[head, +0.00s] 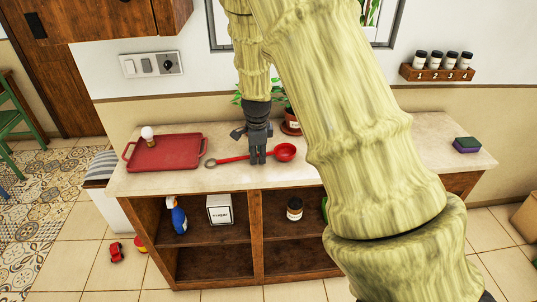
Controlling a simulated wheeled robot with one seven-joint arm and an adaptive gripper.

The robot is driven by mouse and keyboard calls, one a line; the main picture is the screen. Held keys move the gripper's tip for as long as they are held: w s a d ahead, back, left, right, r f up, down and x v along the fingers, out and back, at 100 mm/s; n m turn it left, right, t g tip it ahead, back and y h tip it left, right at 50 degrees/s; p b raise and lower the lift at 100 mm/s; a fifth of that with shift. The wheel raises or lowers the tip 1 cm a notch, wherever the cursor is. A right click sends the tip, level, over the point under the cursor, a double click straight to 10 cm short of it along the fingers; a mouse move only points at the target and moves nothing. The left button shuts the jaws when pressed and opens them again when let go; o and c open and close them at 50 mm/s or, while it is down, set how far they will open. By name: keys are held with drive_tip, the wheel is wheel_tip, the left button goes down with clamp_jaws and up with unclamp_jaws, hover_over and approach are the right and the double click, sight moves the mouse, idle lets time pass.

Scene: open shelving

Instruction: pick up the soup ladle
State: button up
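The soup ladle (285,152) is red and lies on the pale top of the shelving unit (360,162). Its round bowl is to the right, and its handle runs left to a ringed end. My gripper (257,158) points down at the middle of the handle, and its fingers overlap part of the handle in the picture. I cannot tell if the fingers touch the handle or how far apart they are.
A red tray (165,153) with a small white-topped item (148,134) is to the left. A potted plant (291,127) stands behind the ladle. A sponge (467,145) lies at the far right. Below, shelves hold a spray bottle (177,215), a box (219,209) and a jar (294,209).

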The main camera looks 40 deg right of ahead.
drive_tip(key=shift+f, duration=0.2)
clamp_jaws()
idle(0.3)
